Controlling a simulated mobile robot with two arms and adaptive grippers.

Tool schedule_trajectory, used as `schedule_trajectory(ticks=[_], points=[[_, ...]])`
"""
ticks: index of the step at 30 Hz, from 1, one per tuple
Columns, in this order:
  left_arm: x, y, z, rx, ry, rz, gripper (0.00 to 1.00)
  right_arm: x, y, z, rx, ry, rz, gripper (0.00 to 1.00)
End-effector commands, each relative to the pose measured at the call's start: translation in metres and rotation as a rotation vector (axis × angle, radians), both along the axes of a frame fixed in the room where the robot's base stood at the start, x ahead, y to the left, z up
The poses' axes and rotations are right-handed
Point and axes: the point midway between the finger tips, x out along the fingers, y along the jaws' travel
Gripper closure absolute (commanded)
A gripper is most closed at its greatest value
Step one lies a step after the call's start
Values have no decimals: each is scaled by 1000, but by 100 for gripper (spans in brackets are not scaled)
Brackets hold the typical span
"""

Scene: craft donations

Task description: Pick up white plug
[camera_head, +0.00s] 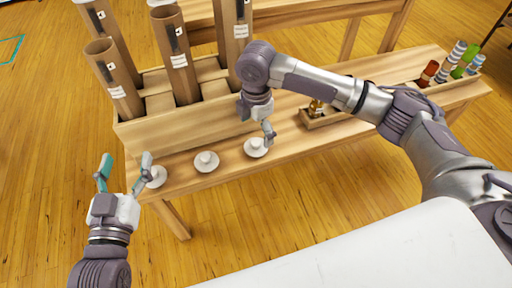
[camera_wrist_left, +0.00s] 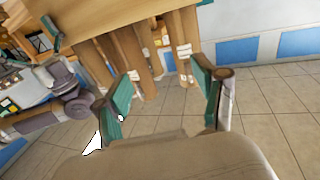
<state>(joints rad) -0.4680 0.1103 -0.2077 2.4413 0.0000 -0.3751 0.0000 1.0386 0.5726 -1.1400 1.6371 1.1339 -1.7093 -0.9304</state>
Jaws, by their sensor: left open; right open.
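Three white plugs lie in a row along the near edge of the wooden table: a left plug (camera_head: 157,178), a middle plug (camera_head: 206,162) and a right plug (camera_head: 255,149). Each is a round disc with a raised knob. My left gripper (camera_head: 123,168) is open and empty, just left of the left plug, off the table edge; one fingertip overlaps that plug in the head view. Contact cannot be told. Its fingers also show in the left wrist view (camera_wrist_left: 162,82), with no plug clear between them. My right gripper (camera_head: 267,134) points down at the right plug, partly hidden by its own wrist.
A wooden divided box (camera_head: 190,140) with tall brown cardboard tubes (camera_head: 115,80) stands behind the plugs. A small wooden tray (camera_head: 320,119) holds amber bottles. Colourful rolls (camera_head: 463,60) stand at the table's far right. Bare tabletop lies between the plugs.

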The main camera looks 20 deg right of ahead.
Motion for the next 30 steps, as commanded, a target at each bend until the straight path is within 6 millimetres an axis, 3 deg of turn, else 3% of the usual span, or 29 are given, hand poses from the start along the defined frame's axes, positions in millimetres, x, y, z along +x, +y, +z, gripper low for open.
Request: schedule_trajectory(ticks=[5, 16, 27, 30], points=[[0, -2, 14, -23, -88, -5, 30, -1, 0, -13, -1, 2, 0, 0], [-15, -7, 73, -120, -441, -27, 30, 0, 0, -52, -1, 1, 1, 0], [-20, -7, 83, -135, -496, -29, 30, 0, 0, -56, 0, 0, 1, 0], [-20, -7, 82, -134, -495, -29, 30, 0, 0, -56, 0, 0, 1, 15]])
